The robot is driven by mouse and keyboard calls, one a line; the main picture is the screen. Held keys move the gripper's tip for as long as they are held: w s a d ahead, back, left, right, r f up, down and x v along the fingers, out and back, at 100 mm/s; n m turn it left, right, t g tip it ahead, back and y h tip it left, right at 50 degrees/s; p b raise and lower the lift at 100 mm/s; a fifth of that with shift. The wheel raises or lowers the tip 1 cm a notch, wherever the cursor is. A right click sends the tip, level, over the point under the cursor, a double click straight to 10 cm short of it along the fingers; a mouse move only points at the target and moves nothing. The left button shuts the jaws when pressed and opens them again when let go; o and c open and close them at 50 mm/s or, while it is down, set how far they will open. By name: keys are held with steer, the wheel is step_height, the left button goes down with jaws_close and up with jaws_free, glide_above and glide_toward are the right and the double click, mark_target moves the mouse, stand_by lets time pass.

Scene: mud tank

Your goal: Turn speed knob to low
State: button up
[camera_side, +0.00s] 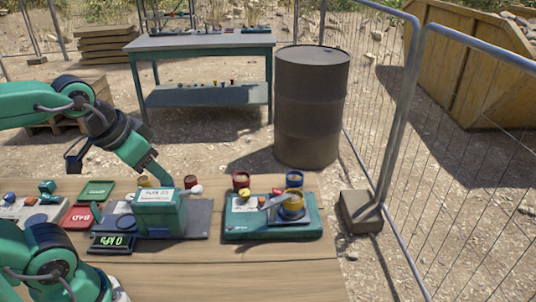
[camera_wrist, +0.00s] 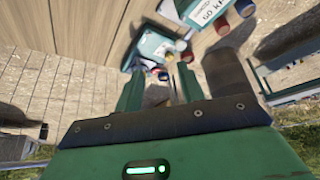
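A teal device (camera_side: 273,224) on the right of the bench carries a yellow knob (camera_side: 244,194), a red knob (camera_side: 277,192) and a yellow cup (camera_side: 291,208). Left of it stands a boxy teal unit (camera_side: 158,212) with a white label; a small white round part (camera_side: 196,190) shows at its upper right. I cannot tell which part is the speed knob, and no setting is readable. My gripper (camera_side: 156,174) is just above and behind the boxy unit. In the wrist view, the fingers of my gripper (camera_wrist: 158,74) are apart with nothing visibly held.
A digital display (camera_side: 113,242) sits at the front left. Red (camera_side: 79,217) and green (camera_side: 97,190) trays lie left, and dark red (camera_side: 241,180) and blue (camera_side: 294,179) jars stand behind the right device. The front bench planks (camera_side: 235,270) are clear.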

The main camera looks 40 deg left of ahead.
steer(key=shift+o, duration=0.9)
steer(key=shift+w, duration=0.3)
steer(key=g, duration=0.5)
glide_above(244, 192)
step_height(244, 192, down, 12)
steer(key=shift+s+r, duration=0.15)
steer(key=shift+r, duration=0.1)
steer(key=shift+w+f+g, duration=0.3)
steer(key=shift+f, duration=0.05)
steer(key=shift+f, duration=0.1)
steer(key=shift+f, duration=3.8)
